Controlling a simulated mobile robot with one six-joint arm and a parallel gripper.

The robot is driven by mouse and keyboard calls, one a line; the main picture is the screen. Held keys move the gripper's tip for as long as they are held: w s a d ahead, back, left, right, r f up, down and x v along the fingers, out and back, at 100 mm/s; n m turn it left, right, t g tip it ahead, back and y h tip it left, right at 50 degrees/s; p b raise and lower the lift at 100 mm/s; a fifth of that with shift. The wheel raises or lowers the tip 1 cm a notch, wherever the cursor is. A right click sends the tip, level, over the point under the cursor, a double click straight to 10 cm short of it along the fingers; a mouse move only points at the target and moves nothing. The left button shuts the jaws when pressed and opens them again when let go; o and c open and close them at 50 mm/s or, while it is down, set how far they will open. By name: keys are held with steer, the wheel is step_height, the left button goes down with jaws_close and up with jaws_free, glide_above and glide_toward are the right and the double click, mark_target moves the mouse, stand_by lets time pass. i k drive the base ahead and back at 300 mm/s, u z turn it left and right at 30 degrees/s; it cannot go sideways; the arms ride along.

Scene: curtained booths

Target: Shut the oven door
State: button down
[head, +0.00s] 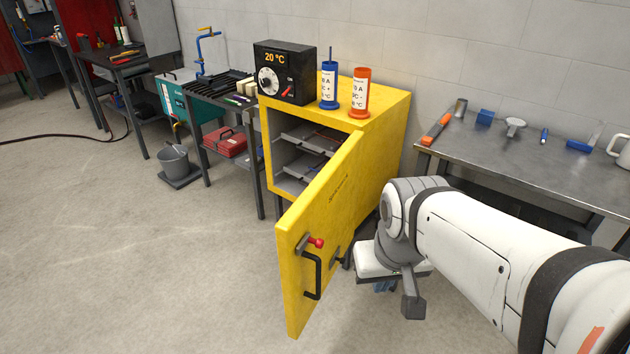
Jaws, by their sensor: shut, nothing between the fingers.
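The yellow oven (388,112) stands against the wall, with grey shelves (309,140) showing inside. Its yellow door (330,210) is wide open, hinged at the oven's right front edge and sticking out toward me. I see the door's outer face, with a black bar handle (318,277) and a red-knobbed latch (315,242) near its free edge. My gripper (385,286) points down, low and to the right of the door, on its outer side. It looks apart from the door. Its fingers are small and partly hidden by my wrist; they are shut and empty.
A control box (285,72) reading 20 °C, a blue spool (329,90) and an orange spool (360,95) stand on the oven. A metal table (500,168) with tools is at right. A bucket (175,162) stands left. The floor left of the door is clear.

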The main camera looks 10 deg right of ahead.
mark_target(327, 210)
steer(key=z, duration=0.05)
steer(key=i, duration=0.95)
steer(key=z, duration=1.5)
steer(key=k, duration=0.9)
steer(key=u, duration=1.3)
